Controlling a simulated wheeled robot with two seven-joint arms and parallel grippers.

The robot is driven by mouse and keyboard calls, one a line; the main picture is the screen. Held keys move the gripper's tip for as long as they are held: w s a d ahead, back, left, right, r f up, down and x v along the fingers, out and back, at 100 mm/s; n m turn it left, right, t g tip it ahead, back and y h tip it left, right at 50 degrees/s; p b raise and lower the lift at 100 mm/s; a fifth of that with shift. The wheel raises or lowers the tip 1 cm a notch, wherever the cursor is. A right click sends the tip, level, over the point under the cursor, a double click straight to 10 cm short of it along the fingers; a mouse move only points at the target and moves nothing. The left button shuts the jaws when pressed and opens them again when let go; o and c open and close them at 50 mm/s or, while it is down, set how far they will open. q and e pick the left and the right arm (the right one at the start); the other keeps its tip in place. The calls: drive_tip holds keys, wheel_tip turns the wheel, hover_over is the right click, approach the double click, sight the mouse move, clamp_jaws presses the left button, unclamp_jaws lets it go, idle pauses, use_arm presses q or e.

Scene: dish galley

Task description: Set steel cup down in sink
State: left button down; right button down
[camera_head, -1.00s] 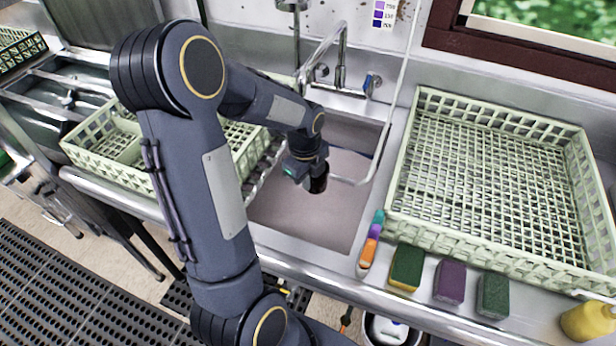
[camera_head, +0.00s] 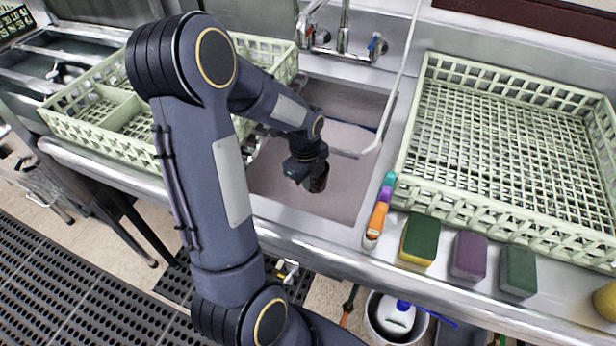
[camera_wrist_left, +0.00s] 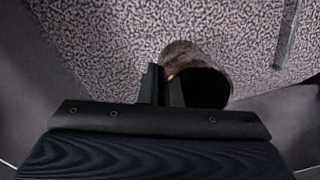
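The steel cup (camera_head: 320,180) looks dark and reddish-brown in the head view, low over the sink (camera_head: 280,185). In the left wrist view the cup (camera_wrist_left: 205,85) has its dark open mouth beside the fingers, with the speckled sink floor (camera_wrist_left: 110,35) behind it. My left gripper (camera_wrist_left: 162,88) has its two fingers close together at the cup's rim, with the wall seemingly pinched between them. In the head view the left gripper (camera_head: 308,172) partly hides the cup. Whether the cup's base touches the sink floor is unclear. My right gripper is not in view.
A large green rack (camera_head: 500,150) stands on the counter right of the sink. A divided green rack (camera_head: 95,120) is at left. The faucet (camera_head: 343,40) rises behind the basin.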

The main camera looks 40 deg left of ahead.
use_arm(q)
wheel_tip(320, 180, down, 14)
drive_tip(key=b, duration=1)
drive_tip(key=shift+f, duration=0.1)
drive_tip(key=c, duration=1.6)
unclamp_jaws()
drive_tip(key=shift+o, duration=0.2)
